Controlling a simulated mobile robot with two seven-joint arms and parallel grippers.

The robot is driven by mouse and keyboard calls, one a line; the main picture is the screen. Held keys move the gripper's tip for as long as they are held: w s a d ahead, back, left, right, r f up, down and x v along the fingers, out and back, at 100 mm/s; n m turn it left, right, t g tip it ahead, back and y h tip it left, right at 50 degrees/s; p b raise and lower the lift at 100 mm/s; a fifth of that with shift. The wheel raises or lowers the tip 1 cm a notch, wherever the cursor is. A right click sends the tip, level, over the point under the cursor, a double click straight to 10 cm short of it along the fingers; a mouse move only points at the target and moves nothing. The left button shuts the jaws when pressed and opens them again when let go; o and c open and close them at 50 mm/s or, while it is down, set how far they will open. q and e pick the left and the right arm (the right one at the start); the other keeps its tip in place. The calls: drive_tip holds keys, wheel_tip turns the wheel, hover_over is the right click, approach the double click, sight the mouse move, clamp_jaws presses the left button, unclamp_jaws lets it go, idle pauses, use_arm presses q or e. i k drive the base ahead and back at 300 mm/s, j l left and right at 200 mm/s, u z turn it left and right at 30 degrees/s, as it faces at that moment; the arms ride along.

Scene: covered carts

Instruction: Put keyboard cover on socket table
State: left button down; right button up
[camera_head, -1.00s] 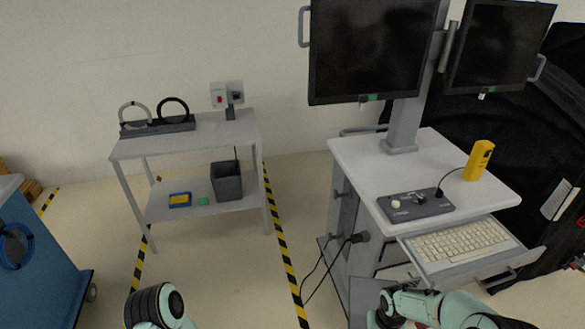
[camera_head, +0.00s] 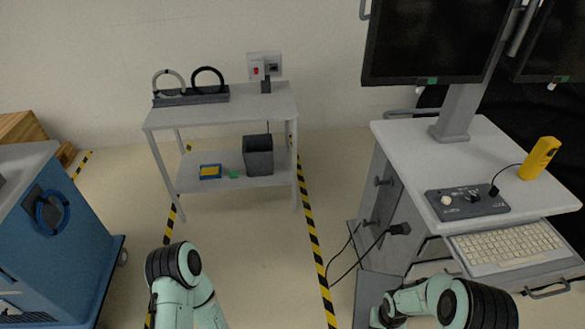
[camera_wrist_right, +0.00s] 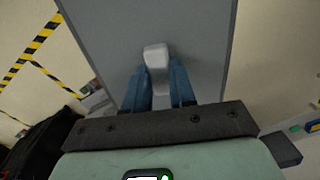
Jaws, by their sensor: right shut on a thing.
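The keyboard cover is a flat grey panel (camera_wrist_right: 190,30) with a pale knob (camera_wrist_right: 157,56), in the right wrist view. My right gripper (camera_wrist_right: 162,75) has its blue fingers shut on the knob. In the head view the panel (camera_head: 375,295) shows low, beside my right arm, in front of the white cart. The socket table is the grey two-level table (camera_head: 270,104) at the back left, with a wall socket box (camera_head: 265,66) above its rear edge. The cover is well apart from it. My left arm shows at the bottom, but its gripper is out of view.
A two-ring holder (camera_head: 190,96) stands on the left of the table top; the top's middle and front are clear. A dark bin (camera_head: 258,157) is on the lower shelf. The white cart (camera_head: 405,141) with keyboard (camera_head: 510,244) stands right, a blue cabinet (camera_head: 70,225) left. Floor between is open.

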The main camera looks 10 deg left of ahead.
sight(245, 115)
drive_tip(key=i+j+u, duration=0.45)
drive_tip(key=i+j, duration=1.7)
drive_tip(key=j, duration=0.1)
